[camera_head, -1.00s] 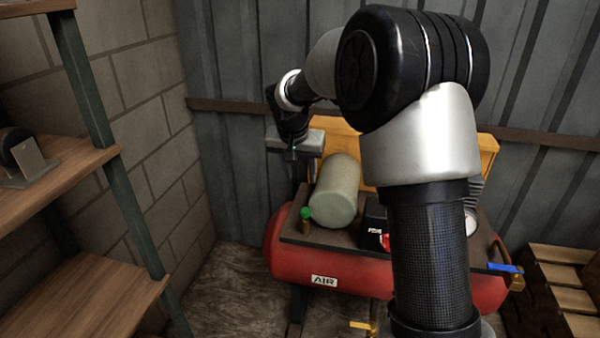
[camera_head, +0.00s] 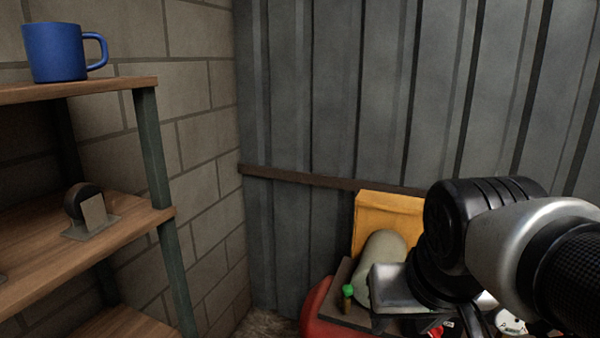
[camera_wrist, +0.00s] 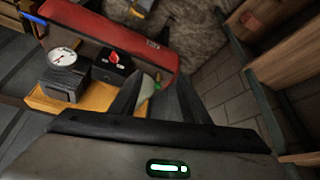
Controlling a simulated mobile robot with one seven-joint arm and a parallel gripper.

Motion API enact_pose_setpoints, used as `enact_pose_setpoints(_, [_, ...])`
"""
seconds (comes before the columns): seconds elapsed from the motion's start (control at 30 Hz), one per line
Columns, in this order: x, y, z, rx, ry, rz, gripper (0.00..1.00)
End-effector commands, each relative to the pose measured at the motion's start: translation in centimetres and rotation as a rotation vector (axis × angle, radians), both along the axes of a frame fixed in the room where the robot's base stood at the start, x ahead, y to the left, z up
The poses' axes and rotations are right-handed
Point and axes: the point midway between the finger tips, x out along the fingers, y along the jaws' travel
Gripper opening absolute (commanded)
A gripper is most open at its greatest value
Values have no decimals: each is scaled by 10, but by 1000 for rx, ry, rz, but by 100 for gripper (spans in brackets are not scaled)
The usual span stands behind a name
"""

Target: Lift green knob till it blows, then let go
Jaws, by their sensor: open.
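The green knob (camera_head: 348,290) stands upright on a short brass stem at the left end of the compressor's dark top plate. In the wrist view the knob (camera_wrist: 157,86) is a small green spot seen between my fingers, beyond their tips. My gripper (camera_wrist: 160,79) is open and empty. In the head view, my gripper's grey body is close to the right of the knob, in front of the pale cylinder (camera_head: 382,262); its fingertips are not clearly seen there. The red compressor tank (camera_head: 316,312) is partly below the frame.
In the wrist view, a round gauge (camera_wrist: 62,57) and a red knob (camera_wrist: 114,57) sit on the compressor. A yellow panel (camera_head: 385,212) stands behind it. Shelves at left hold a blue mug (camera_head: 54,52) and a small black-and-grey object (camera_head: 88,212). Walls close the corner.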

Motion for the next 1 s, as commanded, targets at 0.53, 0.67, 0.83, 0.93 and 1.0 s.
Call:
enact_pose_setpoints(0.53, [-28, 3, 96, 13, -17, 42, 42])
enact_pose_setpoints(0.67, [-28, 3, 137, 13, -16, 41, 42])
enact_pose_setpoints(0.83, [-28, 3, 167, 12, -16, 41, 42])
enact_pose_setpoints(0.93, [-27, 3, 170, 13, -15, 39, 42])
enact_pose_setpoints(1.0, [-20, 3, 166, 17, -11, 33, 42])
